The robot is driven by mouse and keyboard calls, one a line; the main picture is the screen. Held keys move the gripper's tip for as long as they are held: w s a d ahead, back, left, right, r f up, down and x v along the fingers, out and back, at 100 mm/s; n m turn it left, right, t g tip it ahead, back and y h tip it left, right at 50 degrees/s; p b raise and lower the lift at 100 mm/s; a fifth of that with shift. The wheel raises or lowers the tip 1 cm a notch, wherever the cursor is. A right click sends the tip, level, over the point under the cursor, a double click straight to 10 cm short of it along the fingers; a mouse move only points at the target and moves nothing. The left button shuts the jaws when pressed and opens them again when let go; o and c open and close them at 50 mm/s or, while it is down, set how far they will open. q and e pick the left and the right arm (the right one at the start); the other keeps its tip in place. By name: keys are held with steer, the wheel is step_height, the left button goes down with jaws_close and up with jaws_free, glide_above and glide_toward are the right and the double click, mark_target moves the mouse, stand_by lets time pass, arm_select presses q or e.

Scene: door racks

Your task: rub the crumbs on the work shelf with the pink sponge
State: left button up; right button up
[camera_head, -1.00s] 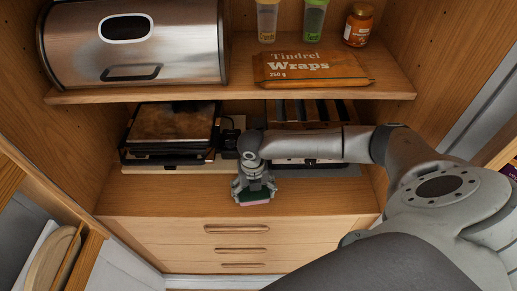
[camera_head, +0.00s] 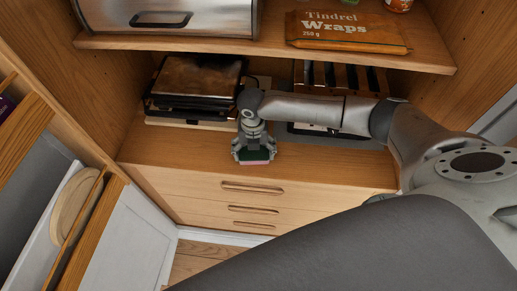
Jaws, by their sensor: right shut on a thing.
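My right gripper (camera_head: 253,148) points down over the front part of the wooden work shelf (camera_head: 175,147). It is shut on the sponge (camera_head: 254,157), which shows a dark green layer and a thin pink edge below the fingers. The sponge is at or close to the shelf surface near its front edge; I cannot tell for sure whether it touches. No crumbs can be made out; any under the sponge or gripper are hidden. My left gripper is not in view.
Drawers (camera_head: 254,188) lie below. The work shelf's front left is clear.

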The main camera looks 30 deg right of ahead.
mark_target(241, 151)
steer(key=shift+w+a, duration=0.55)
steer(key=shift+a, duration=0.35)
steer(key=shift+w+a, duration=0.55)
steer(key=shift+a, duration=0.3)
steer(key=shift+w+a+b, duration=0.35)
steer(key=shift+w+a, duration=0.15)
steer(key=shift+a, duration=0.2)
steer(key=shift+w+a+b, duration=0.35)
steer(key=shift+w+a, duration=0.15)
steer(key=shift+a, duration=0.2)
steer(key=shift+d+r, duration=0.15)
step_height(241, 151, up, 2)
steer(key=shift+r+p, duration=0.1)
steer(key=shift+p, duration=1)
steer(key=shift+r, duration=1.8)
steer(key=shift+r, duration=1.55)
